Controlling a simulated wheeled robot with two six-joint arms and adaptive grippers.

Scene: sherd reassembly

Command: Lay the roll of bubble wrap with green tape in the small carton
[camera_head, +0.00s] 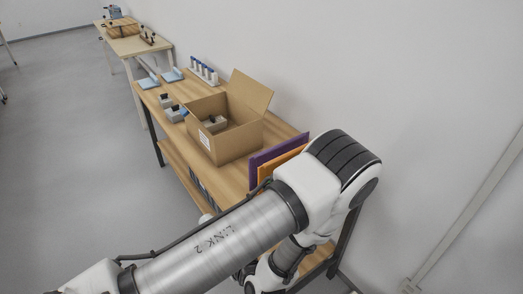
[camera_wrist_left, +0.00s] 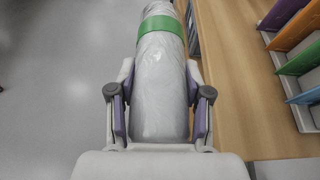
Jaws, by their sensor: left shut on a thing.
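My left gripper (camera_wrist_left: 159,108) is shut on the roll of bubble wrap (camera_wrist_left: 160,75), a pale translucent cylinder with a band of green tape (camera_wrist_left: 160,29) toward its far end. The roll lies lengthwise between the two fingers, beside the table edge in the left wrist view. In the head view my left arm crosses the lower part, and I cannot make out the roll or the gripper there. An open cardboard carton (camera_head: 237,146) with raised flaps stands on the wooden table, beyond the arm. A small grey piece with a dark top shows inside it. My right gripper is not in view.
Upright purple (camera_head: 264,157) and orange panels stand between the carton and my arm; a green panel (camera_wrist_left: 300,62) also shows in the wrist view. Small grey blocks (camera_head: 175,114), blue trays (camera_head: 172,75) and a blue-white rack (camera_head: 203,71) lie beyond the carton. A wall runs along the right.

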